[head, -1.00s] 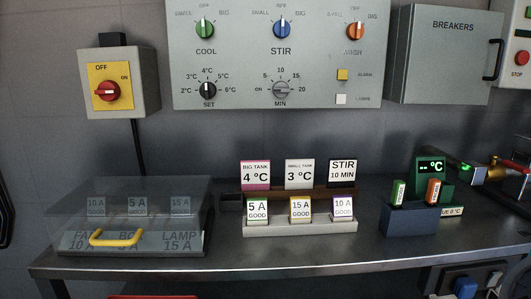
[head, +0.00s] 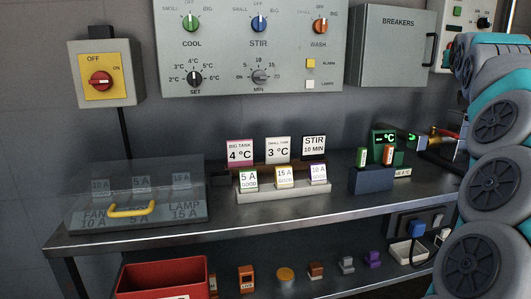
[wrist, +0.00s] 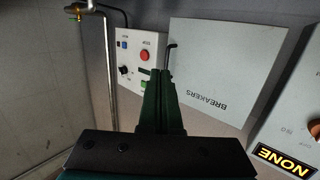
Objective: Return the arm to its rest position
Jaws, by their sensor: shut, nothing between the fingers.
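My gripper (wrist: 157,92) shows in the wrist view, its dark green fingers together with nothing between them. It points toward the wall, with the breakers box (wrist: 215,75) to its right and the small control box with a red button (wrist: 140,62) just beyond. The gripper itself is not visible in the head view. There my arm (head: 490,150), with its grey and teal joints, stands folded at the right edge and hides part of the counter and wall behind it.
The steel counter (head: 290,215) carries a clear-covered fuse case (head: 135,195), label cards (head: 277,150) and a blue holder (head: 371,180). A control panel (head: 250,50) and red switch box (head: 101,75) hang on the wall. A red bin (head: 165,278) and several small parts sit on the lower shelf.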

